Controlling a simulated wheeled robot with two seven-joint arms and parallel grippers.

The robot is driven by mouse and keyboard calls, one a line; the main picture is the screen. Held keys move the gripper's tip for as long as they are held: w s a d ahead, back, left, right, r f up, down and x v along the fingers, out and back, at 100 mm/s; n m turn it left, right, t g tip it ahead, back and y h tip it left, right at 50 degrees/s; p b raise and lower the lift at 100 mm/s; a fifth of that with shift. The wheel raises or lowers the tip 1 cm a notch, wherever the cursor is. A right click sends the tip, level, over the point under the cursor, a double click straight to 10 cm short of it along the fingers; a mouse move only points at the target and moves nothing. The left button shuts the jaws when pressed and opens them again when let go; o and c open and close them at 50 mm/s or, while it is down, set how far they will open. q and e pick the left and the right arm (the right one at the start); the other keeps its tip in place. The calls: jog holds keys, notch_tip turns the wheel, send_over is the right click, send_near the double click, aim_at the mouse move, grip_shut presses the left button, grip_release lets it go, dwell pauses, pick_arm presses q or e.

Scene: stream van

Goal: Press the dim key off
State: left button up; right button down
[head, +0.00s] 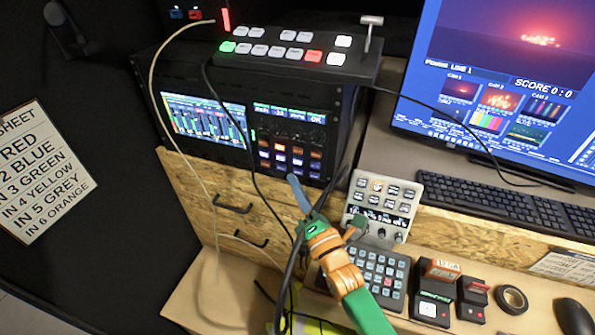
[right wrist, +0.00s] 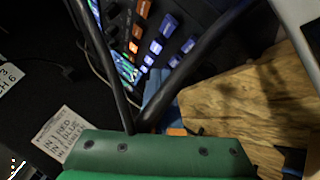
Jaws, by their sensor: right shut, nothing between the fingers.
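A small pale grey control panel (head: 383,208) with rows of light keys, a dark display strip and knobs stands below the rack in the head view. One of its upper keys (head: 376,185) glows orange. The key labels are too small to read, so I cannot tell which one is the dim key. My right gripper (head: 295,184) is shut and empty, left of the panel and in front of the rack, apart from the panel's keys. In the right wrist view, lit rack keys (right wrist: 152,50) show beyond it. My left gripper is not in view.
A rack (head: 259,95) with two screens carries a switcher (head: 298,45). My right arm crosses a button pad (head: 375,275). Small key boxes (head: 434,308), tape (head: 512,299), a mouse (head: 574,316), keyboard (head: 500,205) and monitor (head: 500,80) lie rightward. Loose cables hang near the gripper.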

jog(key=s+a+p, duration=0.2)
jog(key=s, duration=0.3)
jog(key=shift+s+a+p, duration=0.2)
jog(key=shift+s+p, duration=0.05)
jog(key=shift+p, duration=0.15)
